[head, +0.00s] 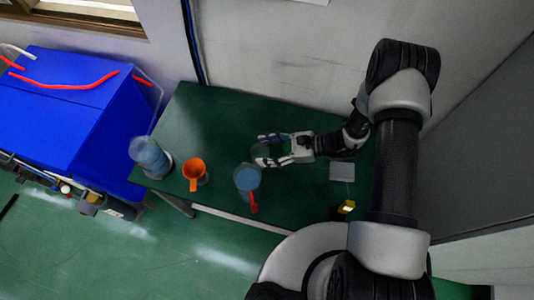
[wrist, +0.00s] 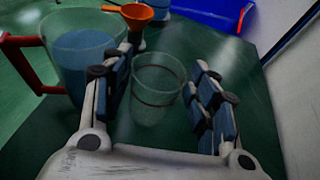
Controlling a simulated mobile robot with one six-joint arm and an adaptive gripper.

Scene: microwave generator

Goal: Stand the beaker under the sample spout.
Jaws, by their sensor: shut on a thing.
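The beaker is a clear, empty glass cup (wrist: 157,88) standing upright between the two fingers of my gripper (wrist: 162,70) in the wrist view. My gripper is shut on it. In the head view my gripper (head: 270,149) reaches left over the green table, and the clear beaker (head: 261,155) shows faintly at its fingertips. Whether the beaker's base touches the table is hard to tell. I cannot make out a sample spout for certain in either view.
A jug of blue liquid with a red handle (head: 247,178) stands close beside the beaker; it is at left in the wrist view (wrist: 80,60). An orange funnel (head: 194,170) and a clear blue-filled vessel (head: 149,155) stand further left. A blue machine (head: 65,105) is beyond the green table (head: 215,110).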

